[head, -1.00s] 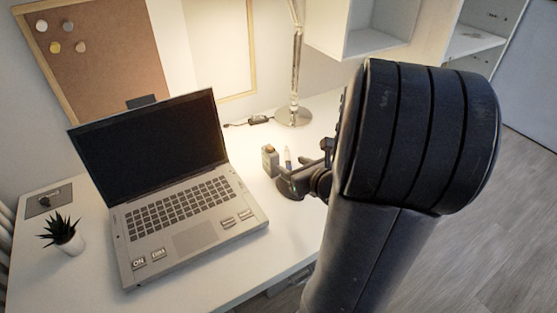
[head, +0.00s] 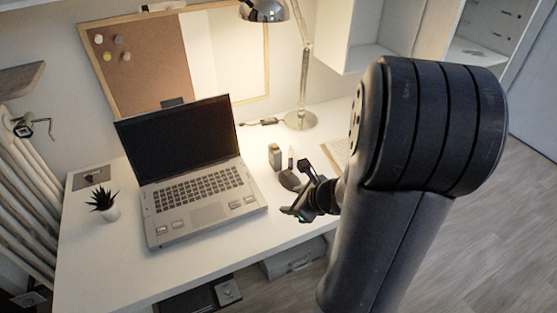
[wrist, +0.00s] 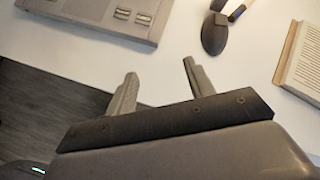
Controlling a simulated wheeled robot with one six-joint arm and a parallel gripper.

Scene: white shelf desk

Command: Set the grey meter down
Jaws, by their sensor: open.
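My gripper (head: 306,187) is open at the right part of the desk's front edge. In the wrist view its two fingers (wrist: 160,76) stand apart with nothing between them. A small upright grey box (head: 274,157) stands behind it on the desk, apart from the fingers; I cannot tell for sure whether this is the grey meter.
An open laptop (head: 200,190) fills the middle of the white desk (head: 105,262). A small plant (head: 105,205) stands left. A lamp base (head: 300,120) is at the back, and a light flat item (head: 340,152) lies right. Bare desk shows between laptop and holder.

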